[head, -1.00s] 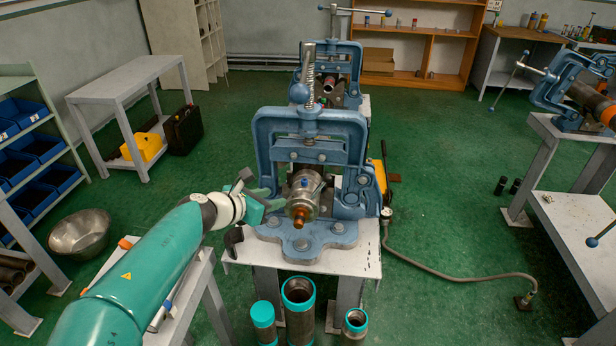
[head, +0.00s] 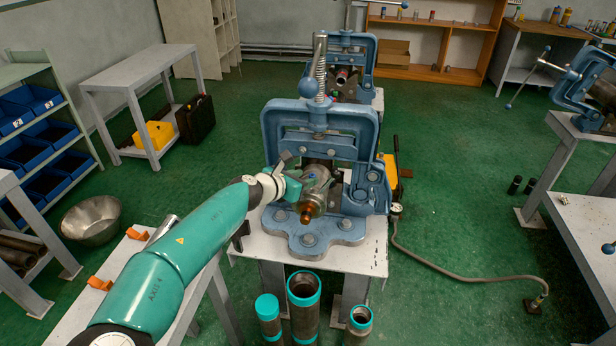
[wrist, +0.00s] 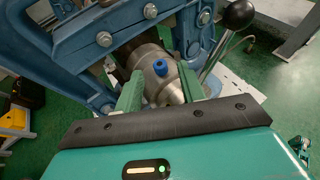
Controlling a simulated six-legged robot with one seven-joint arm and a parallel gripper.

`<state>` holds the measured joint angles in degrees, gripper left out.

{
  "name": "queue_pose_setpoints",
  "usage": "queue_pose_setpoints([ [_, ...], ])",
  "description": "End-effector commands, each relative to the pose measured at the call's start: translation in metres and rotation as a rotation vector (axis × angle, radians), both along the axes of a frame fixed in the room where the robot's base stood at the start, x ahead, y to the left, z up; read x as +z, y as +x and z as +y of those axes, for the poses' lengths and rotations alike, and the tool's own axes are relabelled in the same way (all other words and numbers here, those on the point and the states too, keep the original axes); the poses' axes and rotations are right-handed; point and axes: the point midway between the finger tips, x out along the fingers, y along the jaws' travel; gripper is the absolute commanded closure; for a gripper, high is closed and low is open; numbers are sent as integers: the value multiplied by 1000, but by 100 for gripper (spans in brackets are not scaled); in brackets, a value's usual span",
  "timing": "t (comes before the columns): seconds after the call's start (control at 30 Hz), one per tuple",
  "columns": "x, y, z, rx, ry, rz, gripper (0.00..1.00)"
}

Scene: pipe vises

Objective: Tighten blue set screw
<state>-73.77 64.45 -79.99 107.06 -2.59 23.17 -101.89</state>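The blue set screw (wrist: 161,68) stands up from the side of a metal cylinder (wrist: 150,57) in the wrist view. In the head view the screw is a small blue spot (head: 311,176) on the cylinder, which has an orange-brown end piece and sits in the blue pipe vise (head: 318,125). My gripper (wrist: 161,84) is open, its two green fingers on either side of the screw, with space between each finger and the screw. In the head view my gripper (head: 306,180) is at the left of the cylinder, and its fingertips are hard to make out.
A steel bowl (head: 91,220) lies on the floor at left. Teal-banded pipes (head: 304,305) stand in front of the vise table. A hose (head: 450,272) runs over the floor at right. A white bench (head: 590,245) stands at far right.

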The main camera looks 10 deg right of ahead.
Motion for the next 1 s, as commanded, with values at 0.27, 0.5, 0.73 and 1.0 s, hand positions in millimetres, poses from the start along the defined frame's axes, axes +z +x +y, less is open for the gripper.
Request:
queue_pose_setpoints([
  [0.27, -9, 15, -19, 0, 0, 0, 60],
  [0.5, -9, 16, -19, 1, 0, 0, 62],
  [0.73, -9, 15, -18, 1, 0, 0, 100],
  [1.0, -9, 16, -18, -18, 0, 0, 100],
])
